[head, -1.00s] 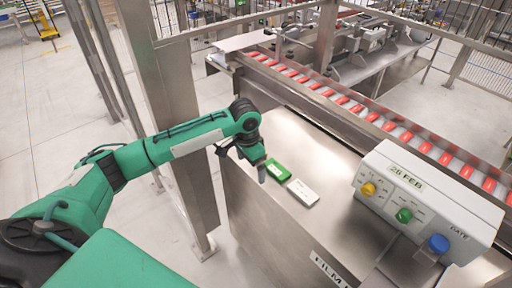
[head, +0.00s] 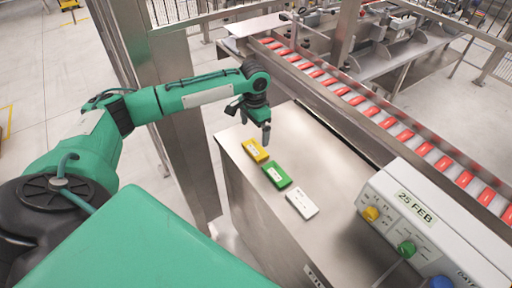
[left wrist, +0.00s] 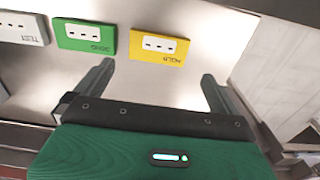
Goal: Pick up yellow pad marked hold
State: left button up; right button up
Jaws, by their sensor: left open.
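The yellow pad (head: 255,150) lies flat on the steel table top, nearest its far left edge. In the left wrist view the yellow pad (left wrist: 159,46) bears dark lettering that seems to read HOLD, upside down. My left gripper (head: 250,118) is open and empty, just beyond the yellow pad in the head view. In the left wrist view my left gripper (left wrist: 157,74) has its fingers spread, with the yellow pad ahead of the gap and not between them. My right gripper is not in view.
A control box (head: 420,222) with coloured knobs stands at the right. A conveyor (head: 385,122) with red packs runs behind. A steel post (head: 170,130) stands left of the table.

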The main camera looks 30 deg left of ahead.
aim_at(255, 149)
pick_arm(q)
notch_tip(255, 149, down, 2)
jog(key=shift+w+f, duration=0.1)
jog(key=shift+f, duration=0.15)
jog(key=shift+d+f+p, duration=0.1)
jog(key=shift+f+p, duration=0.65)
jog(key=shift+f, duration=0.2)
notch_tip(255, 149, down, 4)
jog(key=shift+r+p, duration=0.25)
jog(key=shift+p, duration=0.3)
jog(key=shift+f, duration=0.25)
jog(key=c, duration=0.6)
jog(key=shift+c, duration=0.5)
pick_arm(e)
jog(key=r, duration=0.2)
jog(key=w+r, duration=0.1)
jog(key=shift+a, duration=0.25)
pick_arm(q)
jog(key=shift+r, duration=0.1)
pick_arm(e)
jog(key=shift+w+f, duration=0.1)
